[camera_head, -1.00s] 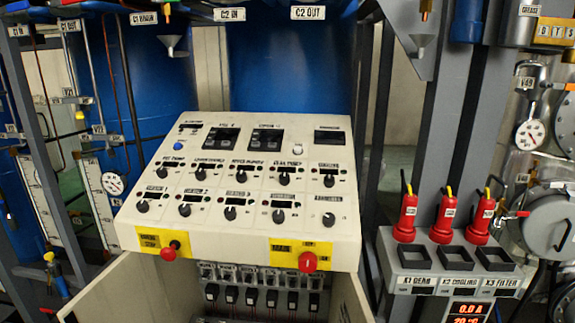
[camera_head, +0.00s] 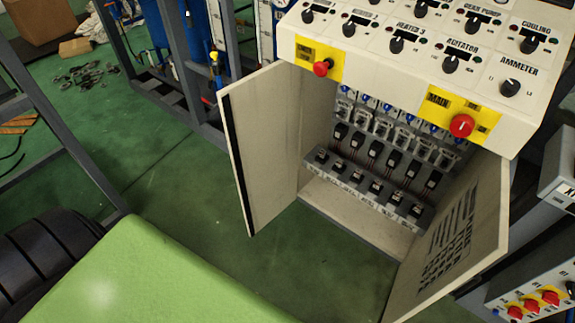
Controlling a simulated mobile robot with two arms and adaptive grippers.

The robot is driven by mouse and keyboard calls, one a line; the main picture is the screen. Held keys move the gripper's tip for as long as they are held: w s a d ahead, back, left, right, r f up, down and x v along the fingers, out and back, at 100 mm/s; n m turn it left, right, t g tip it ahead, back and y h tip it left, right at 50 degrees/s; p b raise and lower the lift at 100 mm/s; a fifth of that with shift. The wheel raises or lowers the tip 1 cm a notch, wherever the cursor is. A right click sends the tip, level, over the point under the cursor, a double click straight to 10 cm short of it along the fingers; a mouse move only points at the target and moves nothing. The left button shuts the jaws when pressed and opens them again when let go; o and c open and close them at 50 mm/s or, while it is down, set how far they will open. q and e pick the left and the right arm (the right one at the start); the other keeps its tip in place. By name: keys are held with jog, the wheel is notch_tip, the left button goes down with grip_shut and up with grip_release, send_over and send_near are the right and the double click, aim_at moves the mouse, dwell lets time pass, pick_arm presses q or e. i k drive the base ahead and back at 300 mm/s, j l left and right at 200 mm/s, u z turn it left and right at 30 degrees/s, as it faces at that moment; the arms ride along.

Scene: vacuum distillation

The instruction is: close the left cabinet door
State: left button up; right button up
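The left cabinet door (camera_head: 266,145) is a pale beige panel with a dark strip along its free edge. It stands wide open, swung outward from the cabinet under the control panel (camera_head: 400,62). The right cabinet door (camera_head: 455,245), with vent slots, is also open. Inside the cabinet (camera_head: 352,228) are rows of breakers and black switches (camera_head: 372,150). Neither of my grippers shows in the view.
A light green surface (camera_head: 150,275) and a dark ribbed object (camera_head: 50,245) fill the lower left. Grey frame bars stand at the left and behind the door. Green floor (camera_head: 190,195) is clear left of the door. A box with red knobs (camera_head: 535,300) is at lower right.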

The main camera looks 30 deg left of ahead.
aim_at(260, 111)
jog(key=j+z, duration=0.85)
jog(key=i+j, duration=0.05)
jog(key=j, duration=0.05)
